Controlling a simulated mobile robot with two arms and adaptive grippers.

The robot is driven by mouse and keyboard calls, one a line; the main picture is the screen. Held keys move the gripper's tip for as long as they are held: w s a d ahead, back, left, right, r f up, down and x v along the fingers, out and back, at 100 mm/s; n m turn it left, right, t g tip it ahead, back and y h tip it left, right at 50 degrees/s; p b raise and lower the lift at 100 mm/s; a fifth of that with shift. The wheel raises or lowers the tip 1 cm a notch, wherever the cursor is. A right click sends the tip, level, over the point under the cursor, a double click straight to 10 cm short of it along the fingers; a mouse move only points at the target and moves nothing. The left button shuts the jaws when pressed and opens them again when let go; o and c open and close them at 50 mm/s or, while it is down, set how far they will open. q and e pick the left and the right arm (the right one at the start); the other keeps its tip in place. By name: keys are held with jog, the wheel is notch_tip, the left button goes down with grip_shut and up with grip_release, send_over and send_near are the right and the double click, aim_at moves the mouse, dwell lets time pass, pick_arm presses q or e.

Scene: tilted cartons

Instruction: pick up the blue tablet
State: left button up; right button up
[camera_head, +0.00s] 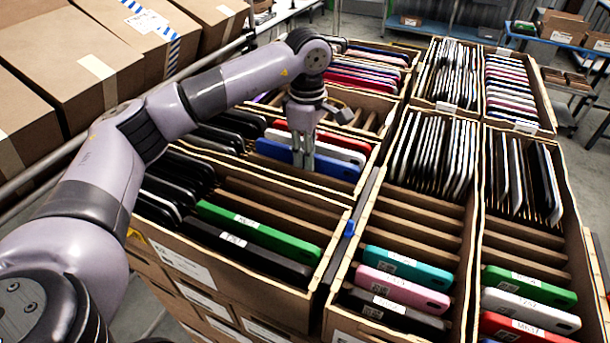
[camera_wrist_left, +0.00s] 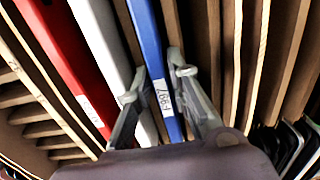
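The blue tablet (camera_head: 337,167) stands on edge in a slot of the left carton's middle section, in front of a white and a red tablet. In the left wrist view the blue tablet (camera_wrist_left: 150,40) carries a white label. My left gripper (camera_head: 303,163) points down over it. In the left wrist view the fingers of my left gripper (camera_wrist_left: 156,85) are apart, one on each side of the blue tablet, with small gaps showing. The left finger is close to the white tablet (camera_wrist_left: 100,30). My right gripper is not in view.
The red tablet (camera_head: 330,147) stands behind the white one. Cardboard dividers (camera_wrist_left: 210,40) stand close on the blue tablet's other side. A nearer section holds a green tablet (camera_head: 262,232) and black ones. Cartons of tablets stand to the right; closed boxes (camera_head: 70,60) lie at left.

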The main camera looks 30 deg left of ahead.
pick_arm(q)
jog(key=shift+c, duration=0.3)
grip_shut()
